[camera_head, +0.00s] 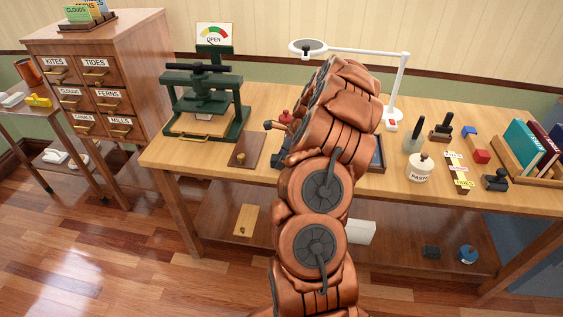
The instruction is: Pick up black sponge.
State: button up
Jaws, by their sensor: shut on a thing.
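I cannot pick out the black sponge with certainty. My copper-coloured arm rises through the middle of the view and reaches over the table (260,98). It hides the middle of the tabletop and the end of the arm, so my gripper cannot be made out. A dark tray (377,153) shows only partly behind the arm. Small dark and red items (285,117) show at the arm's left edge.
A green press (204,105) stands at the left of the table, a brown board (247,150) beside it. A white lamp (394,85) stands behind the arm. A paste jar (420,168), stamps (495,180) and a book rack (510,165) crowd the right. A drawer cabinet (100,75) stands left.

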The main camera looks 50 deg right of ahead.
aim_at(277, 158)
jog(key=shift+c, duration=0.8)
jog(key=shift+r, duration=0.1)
jog(key=shift+r+b, duration=0.6)
jog(key=shift+r, duration=0.95)
jog(key=shift+a+r, duration=0.15)
jog(key=shift+a, duration=0.1)
jog(key=s+a+r+b, duration=0.1)
jog(key=s+a+b, duration=0.2)
jog(key=a, duration=1.1)
jog(key=shift+s+a+r, duration=0.2)
jog(key=shift+s+a, duration=0.05)
jog(key=shift+s, duration=0.9)
